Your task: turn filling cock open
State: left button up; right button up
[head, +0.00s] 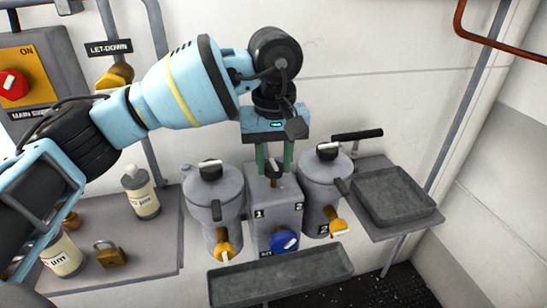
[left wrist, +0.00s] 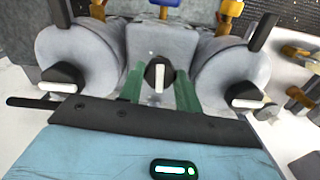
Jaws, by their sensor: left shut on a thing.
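A black cock handle with a white pointer mark (left wrist: 158,74) sits on top of the grey middle block (head: 262,205), between two grey lidded pots. No label on it is readable, so I cannot confirm by name that it is the filling cock. My left gripper (head: 274,164) comes down from above, its two green fingers shut on this handle from both sides. In the left wrist view the pointer mark runs upright in the picture. In the head view the fingers partly hide the handle. My right gripper is not in view.
Left pot (head: 213,205) and right pot (head: 322,200) carry black knobs and yellow taps. A blue knob (head: 285,240) is on the block's front, above a grey trough (head: 280,274). An empty tray (head: 393,196) stands right. Bottles (head: 141,192) and a padlock (head: 110,255) stand left.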

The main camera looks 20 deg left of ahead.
pick_arm(q)
jog(key=n+p, duration=0.2)
jog(key=n, duration=0.3)
jog(key=shift+r, duration=0.2)
jog(key=n+p, duration=0.3)
jog(key=n, duration=0.2)
jog(key=shift+n+p, duration=0.4)
jog(key=shift+n, duration=0.7)
jog(key=n+p, duration=0.1)
jog(key=n, duration=0.2)
jog(key=shift+w+n+p, duration=0.1)
jog(key=shift+n+p, duration=0.2)
jog(key=shift+f+n, duration=0.15)
jog(key=shift+n, duration=0.45)
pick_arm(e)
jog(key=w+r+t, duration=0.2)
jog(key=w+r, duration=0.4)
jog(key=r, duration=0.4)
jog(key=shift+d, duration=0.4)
pick_arm(q)
jog(key=o, duration=1)
